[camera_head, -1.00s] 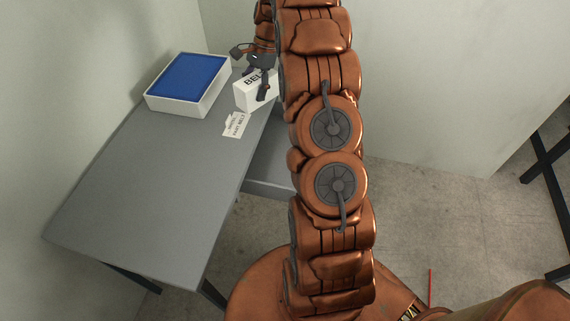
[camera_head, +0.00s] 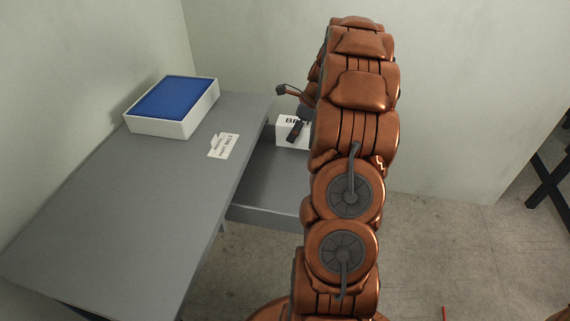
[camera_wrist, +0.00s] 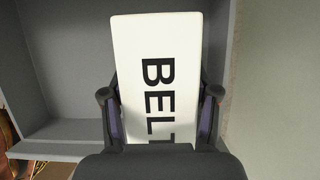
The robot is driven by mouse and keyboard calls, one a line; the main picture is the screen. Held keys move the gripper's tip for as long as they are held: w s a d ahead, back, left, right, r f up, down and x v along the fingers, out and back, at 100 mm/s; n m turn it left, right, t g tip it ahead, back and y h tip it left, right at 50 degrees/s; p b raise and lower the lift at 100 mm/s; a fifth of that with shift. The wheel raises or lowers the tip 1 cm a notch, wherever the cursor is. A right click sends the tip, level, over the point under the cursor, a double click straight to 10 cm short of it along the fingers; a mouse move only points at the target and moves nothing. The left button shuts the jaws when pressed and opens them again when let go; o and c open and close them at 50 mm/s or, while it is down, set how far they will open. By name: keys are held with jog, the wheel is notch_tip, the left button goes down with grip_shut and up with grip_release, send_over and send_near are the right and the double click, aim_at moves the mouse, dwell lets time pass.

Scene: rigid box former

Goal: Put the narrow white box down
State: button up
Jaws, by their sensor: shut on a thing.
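The narrow white box (camera_head: 288,130) with black lettering is in my gripper (camera_head: 297,128). In the wrist view the white box (camera_wrist: 157,65) reads "BELT" and stands between the two fingers of my gripper (camera_wrist: 160,105), one on each side. My gripper is shut on it. In the head view my arm hides the box's right part. The box is right of the grey table's edge, over or in front of a lower grey surface (camera_head: 262,185). I cannot tell whether it touches that surface.
A grey table (camera_head: 120,220) stands at left. It bears a white box with a blue top (camera_head: 175,105) and a white label (camera_head: 223,146) reading "PART BELT". Much of the table top is bare. Pale walls close in behind; a dark frame (camera_head: 550,165) stands far right.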

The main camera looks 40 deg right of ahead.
aim_at(309, 124)
notch_tip(309, 124, down, 8)
jog(key=shift+f, duration=0.2)
dwell(0.4)
jog(key=o, duration=1.3)
jog(key=shift+f, duration=0.1)
jog(key=shift+o, duration=0.2)
jog(key=v, duration=1.2)
jog(key=s+a+r+n+g, duration=0.25)
jog(key=a+n, duration=0.45)
jog(key=a, duration=0.7)
jog(key=s+a+r+n+g, duration=0.3)
jog(key=a+n, duration=0.4)
jog(key=a, duration=0.8)
jog(key=s+a+n+h, duration=0.1)
jog(key=s+a+n, duration=0.2)
jog(key=s+n, duration=0.2)
jog(key=s+a+n+g, duration=0.1)
jog(key=s+a+n, duration=0.3)
jog(key=s, duration=0.5)
jog(key=s+a+n+h, duration=0.1)
jog(key=s+a+n, duration=0.2)
jog(key=s+n, duration=0.3)
jog(key=shift+s+a+f+h, duration=0.3)
jog(key=shift+s+a+f, duration=0.1)
jog(key=shift+s, duration=0.7)
